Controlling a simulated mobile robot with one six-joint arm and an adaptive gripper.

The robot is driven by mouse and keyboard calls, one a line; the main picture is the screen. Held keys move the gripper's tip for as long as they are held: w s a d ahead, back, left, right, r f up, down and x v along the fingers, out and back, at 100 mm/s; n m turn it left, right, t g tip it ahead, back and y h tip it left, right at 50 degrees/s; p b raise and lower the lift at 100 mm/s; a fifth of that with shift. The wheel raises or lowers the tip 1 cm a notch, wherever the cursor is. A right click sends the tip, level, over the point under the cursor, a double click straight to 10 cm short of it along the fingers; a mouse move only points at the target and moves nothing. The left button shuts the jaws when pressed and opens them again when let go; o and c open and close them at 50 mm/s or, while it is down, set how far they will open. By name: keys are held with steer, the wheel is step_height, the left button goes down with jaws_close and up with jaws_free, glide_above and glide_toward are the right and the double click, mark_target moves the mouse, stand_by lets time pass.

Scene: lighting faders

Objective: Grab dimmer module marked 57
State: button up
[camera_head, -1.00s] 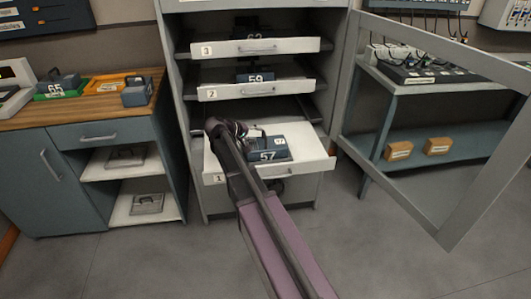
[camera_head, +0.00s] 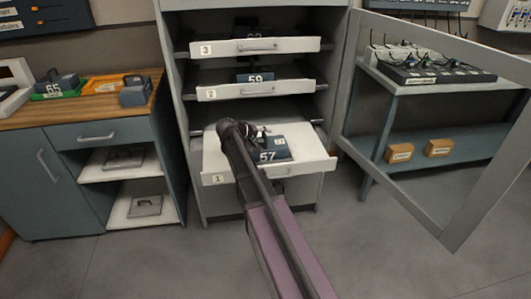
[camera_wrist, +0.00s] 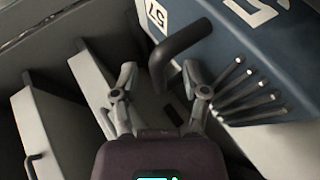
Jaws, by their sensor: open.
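The dimmer module marked 57 (camera_head: 276,151) is a dark blue box with white number labels. It sits on the pulled-out lower drawer marked 1 (camera_head: 310,165). In the wrist view the module (camera_wrist: 228,62) fills the upper right, and its black bent handle (camera_wrist: 186,38) reaches down toward my fingers. My gripper (camera_wrist: 160,74) is open, with the handle's lower end between or just beyond the fingertips; contact is not clear. In the head view my gripper (camera_head: 254,130) is at the module's left side and hides part of it and its handle.
Drawers marked 2 (camera_head: 225,93) and 3 (camera_head: 225,49) are above, with the module marked 59 (camera_head: 262,76) on drawer 2. An open framed door (camera_head: 475,190) stands at right. A wooden-topped counter (camera_head: 60,112) with module 65 (camera_head: 62,84) stands at left.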

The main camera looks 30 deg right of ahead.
steer(key=shift+d+f, duration=0.1)
steer(key=shift+d, duration=0.1)
stand_by(0.4)
jaws_close()
